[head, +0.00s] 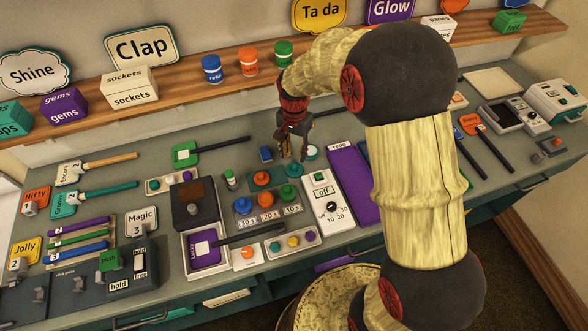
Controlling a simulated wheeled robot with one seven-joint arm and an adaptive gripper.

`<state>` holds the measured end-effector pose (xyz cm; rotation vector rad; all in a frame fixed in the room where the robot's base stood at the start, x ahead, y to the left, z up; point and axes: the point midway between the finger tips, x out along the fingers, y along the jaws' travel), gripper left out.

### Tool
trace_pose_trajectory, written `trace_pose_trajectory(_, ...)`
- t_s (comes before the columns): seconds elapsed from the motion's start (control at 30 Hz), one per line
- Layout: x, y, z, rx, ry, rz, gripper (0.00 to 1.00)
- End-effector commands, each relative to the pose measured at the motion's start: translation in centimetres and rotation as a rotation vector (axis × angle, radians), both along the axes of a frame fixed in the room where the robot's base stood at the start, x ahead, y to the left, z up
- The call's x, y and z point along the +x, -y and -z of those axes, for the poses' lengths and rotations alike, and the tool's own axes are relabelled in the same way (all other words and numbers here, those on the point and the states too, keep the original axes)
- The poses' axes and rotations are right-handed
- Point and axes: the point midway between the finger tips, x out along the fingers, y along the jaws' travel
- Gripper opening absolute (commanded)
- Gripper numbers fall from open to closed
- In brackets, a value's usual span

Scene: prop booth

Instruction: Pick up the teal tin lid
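A round teal lid (295,169) with a raised middle lies on the counter right of the centre-left, in a group of small coloured round pieces. My gripper (293,157) points down just above and behind it in the head view. Its two dark fingers are spread apart with a gap between them, and nothing shows between them. Whether the fingertips touch the lid cannot be told. A similar green piece (291,195) sits in front, above a "10 s" label.
An orange lid-like piece (262,178) lies left of the teal one. Blue (243,205) and orange (266,199) pieces stand in front. A white timer box (328,200) stands close on the right, a purple case (354,185) beyond it. A wooden shelf (185,95) runs behind.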

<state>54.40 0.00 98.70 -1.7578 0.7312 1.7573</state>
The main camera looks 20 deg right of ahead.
Motion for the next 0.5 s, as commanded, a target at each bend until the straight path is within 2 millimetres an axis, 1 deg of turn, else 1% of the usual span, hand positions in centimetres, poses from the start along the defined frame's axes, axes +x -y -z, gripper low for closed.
trace_pose_trajectory(0.03,-0.1,0.0,0.8,0.000,-0.003,-0.001,0.34)
trace_pose_trajectory(0.27,-0.2,0.0,2.6,0.000,-0.003,-0.002,0.34)
trace_pose_trajectory(0.5,-0.3,0.0,6.0,0.000,-0.003,-0.003,0.34)
